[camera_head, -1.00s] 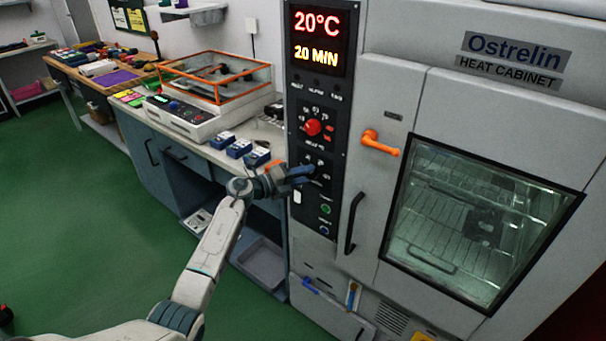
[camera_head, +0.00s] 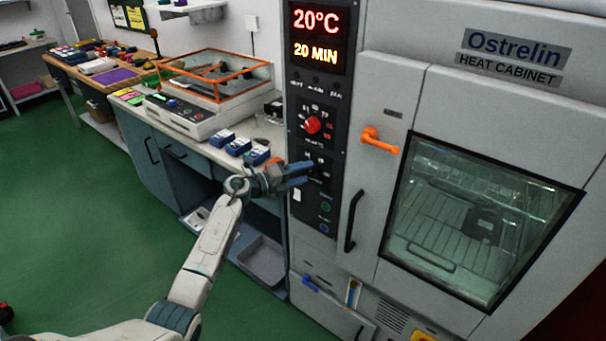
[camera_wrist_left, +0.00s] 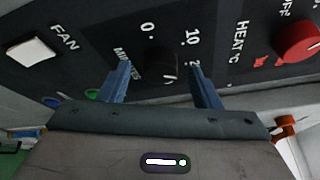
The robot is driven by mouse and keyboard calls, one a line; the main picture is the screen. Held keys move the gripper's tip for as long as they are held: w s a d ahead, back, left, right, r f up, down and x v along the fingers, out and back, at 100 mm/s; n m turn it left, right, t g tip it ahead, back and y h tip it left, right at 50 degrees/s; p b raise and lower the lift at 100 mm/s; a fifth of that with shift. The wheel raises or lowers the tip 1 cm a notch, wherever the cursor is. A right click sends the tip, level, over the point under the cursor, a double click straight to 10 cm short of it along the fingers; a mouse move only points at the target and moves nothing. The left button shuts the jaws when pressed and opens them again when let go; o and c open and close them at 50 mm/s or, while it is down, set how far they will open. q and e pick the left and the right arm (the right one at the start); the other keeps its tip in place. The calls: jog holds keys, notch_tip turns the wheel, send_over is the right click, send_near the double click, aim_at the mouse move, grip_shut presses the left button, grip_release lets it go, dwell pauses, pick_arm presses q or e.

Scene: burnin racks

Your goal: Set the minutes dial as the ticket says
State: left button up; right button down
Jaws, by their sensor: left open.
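The minutes dial (camera_wrist_left: 158,66) is a dark knob on the black control panel (camera_head: 297,216), with 0 and 10 printed beside it. My left gripper (camera_head: 305,174) is in front of it and hides much of it in the head view. In the left wrist view the gripper (camera_wrist_left: 160,72) is open, with one blue finger on each side of the dial; I cannot tell whether they touch it. The display (camera_head: 318,38) reads 20°C and 20 MIN. I cannot make out a ticket. My right gripper is not in view.
The red heat dial (camera_head: 312,125) sits above, also in the left wrist view (camera_wrist_left: 297,40). A white fan switch (camera_wrist_left: 32,50) and green and blue buttons are close by. The orange door latch (camera_head: 378,141) and black handle (camera_head: 354,222) stick out to the right.

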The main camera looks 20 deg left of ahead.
pick_arm(q)
jog(key=b+v, duration=0.2)
jog(key=v, duration=0.8)
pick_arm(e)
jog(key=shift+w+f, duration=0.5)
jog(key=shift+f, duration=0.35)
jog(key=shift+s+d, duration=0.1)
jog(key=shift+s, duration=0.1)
